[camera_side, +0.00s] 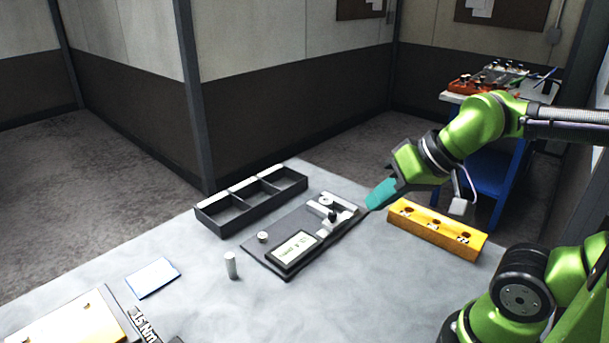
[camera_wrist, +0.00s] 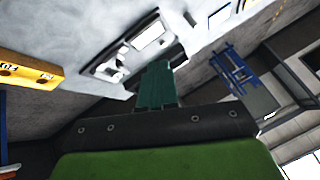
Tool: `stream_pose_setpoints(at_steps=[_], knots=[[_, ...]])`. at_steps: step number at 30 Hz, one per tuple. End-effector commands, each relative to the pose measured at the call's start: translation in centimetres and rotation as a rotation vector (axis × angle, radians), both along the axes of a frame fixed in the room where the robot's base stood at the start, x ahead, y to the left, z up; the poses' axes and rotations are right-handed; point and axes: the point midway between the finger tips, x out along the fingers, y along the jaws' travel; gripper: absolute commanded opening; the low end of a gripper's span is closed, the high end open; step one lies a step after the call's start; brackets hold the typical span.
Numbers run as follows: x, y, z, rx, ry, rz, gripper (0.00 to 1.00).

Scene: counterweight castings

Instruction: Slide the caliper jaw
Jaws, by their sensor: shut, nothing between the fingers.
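The caliper fixture is a dark plate (camera_side: 268,252) on the grey table, with a lit display (camera_side: 295,247) near its front. Pale metal caliper jaws (camera_side: 333,218) sit toward its far right end, with a small dark knob (camera_side: 333,214) among them. My gripper (camera_side: 371,206) has teal fingers, shut and empty, pointing down and left just beside the plate's right end. I cannot tell if they touch it. In the wrist view the shut fingers (camera_wrist: 155,66) reach toward the fixture (camera_wrist: 112,68) and cover part of it.
A yellow block with holes (camera_side: 437,228) lies right of the fixture, below my gripper. A black divided tray (camera_side: 252,202) stands behind left. A small metal cylinder (camera_side: 231,265) and a blue-white card (camera_side: 152,277) are at front left. Open table lies in front.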

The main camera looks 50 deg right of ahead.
Motion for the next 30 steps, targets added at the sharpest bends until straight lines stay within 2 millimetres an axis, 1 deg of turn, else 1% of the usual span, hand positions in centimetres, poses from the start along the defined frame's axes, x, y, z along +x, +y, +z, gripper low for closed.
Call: stream_pose_setpoints(at_steps=[3, 5, 6, 8, 9, 11, 12, 13, 19, 24, 27, 30], knots=[[0.0, 0.0, 0.0, 0.000, 0.000, 0.000, 0.00], [0.0, -0.1, 0.0, 0.000, 0.001, -0.003, 0.09], [0.1, -0.1, -0.2, 0.000, 0.010, -0.005, 0.15], [0.3, -0.3, -0.9, 0.001, 0.038, -0.013, 0.24], [0.7, -0.5, -1.1, 0.002, 0.058, -0.019, 0.31], [1.8, -1.0, -1.3, -0.003, 0.091, -0.033, 0.40], [2.8, -1.4, -1.4, -0.007, 0.119, -0.042, 0.46], [3.6, -1.8, -1.4, -0.012, 0.142, -0.047, 0.48], [9.8, -5.4, -1.7, -0.071, 0.314, -0.045, 0.48], [14.9, -9.1, -3.0, -0.127, 0.464, -0.017, 0.48], [17.3, -11.3, -3.9, -0.157, 0.540, 0.005, 0.48], [19.1, -12.7, -4.1, -0.183, 0.590, 0.030, 0.48]])
